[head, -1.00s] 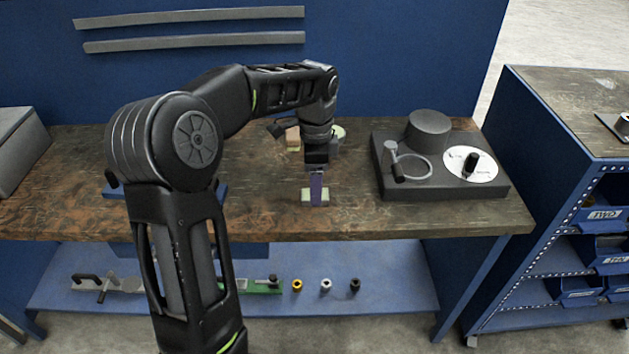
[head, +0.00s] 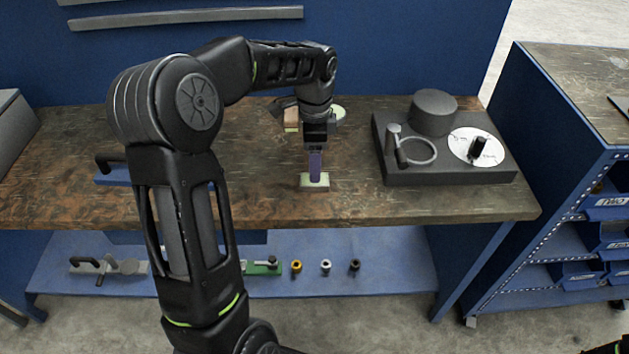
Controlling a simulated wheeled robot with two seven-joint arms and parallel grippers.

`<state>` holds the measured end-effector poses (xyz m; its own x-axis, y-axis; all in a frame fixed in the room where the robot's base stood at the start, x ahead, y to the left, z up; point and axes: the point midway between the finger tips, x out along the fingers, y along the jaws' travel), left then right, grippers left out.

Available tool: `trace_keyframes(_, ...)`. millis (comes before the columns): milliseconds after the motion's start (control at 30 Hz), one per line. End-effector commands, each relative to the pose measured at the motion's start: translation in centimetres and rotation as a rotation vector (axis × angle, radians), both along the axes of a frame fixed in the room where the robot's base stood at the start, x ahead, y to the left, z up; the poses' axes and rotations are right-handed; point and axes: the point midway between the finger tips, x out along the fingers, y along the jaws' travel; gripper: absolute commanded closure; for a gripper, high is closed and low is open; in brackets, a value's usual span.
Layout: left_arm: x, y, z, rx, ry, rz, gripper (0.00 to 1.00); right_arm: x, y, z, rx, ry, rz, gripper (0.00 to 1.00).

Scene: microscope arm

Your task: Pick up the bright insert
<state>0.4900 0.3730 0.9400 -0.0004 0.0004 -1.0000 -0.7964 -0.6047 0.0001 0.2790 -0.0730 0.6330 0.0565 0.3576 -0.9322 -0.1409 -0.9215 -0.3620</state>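Three small ring-like pieces stand in a row on the blue lower shelf: a yellow one (head: 296,267), a silver-white one (head: 326,267) and a dark one (head: 354,267). I cannot tell for sure which is the bright insert; the silver-white one is the palest. My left gripper (head: 315,178) points down over the worktop, well above and behind this row. Its purple finger overlaps a small pale green block (head: 307,186) on the worktop. I cannot tell whether it touches or grips the block.
A dark base (head: 450,178) with a ring holder and white disc stands on the right of the wooden worktop (head: 250,205). A blue plate with a dark handle (head: 112,172) lies at left. A green piece (head: 262,268) lies on the shelf. A blue bin rack (head: 560,150) stands right.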

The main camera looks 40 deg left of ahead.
Motion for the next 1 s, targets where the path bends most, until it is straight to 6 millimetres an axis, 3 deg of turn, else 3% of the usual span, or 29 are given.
trace_keyframes(267, 0.0, 0.0, -0.2, -0.001, 0.001, 0.0, 0.34, 0.0, 0.0, 0.1, 0.0, 0.0, 0.0, 0.4)
trace_keyframes(667, -0.2, -0.1, -5.0, 0.0, 0.002, 0.0, 0.34, -0.1, -0.1, 1.1, -0.002, 0.004, -0.001, 0.4)
trace_keyframes(1000, -0.2, -0.1, -5.2, 0.0, 0.0, 0.001, 0.34, -0.1, -0.1, 1.0, -0.003, 0.004, -0.002, 0.4)
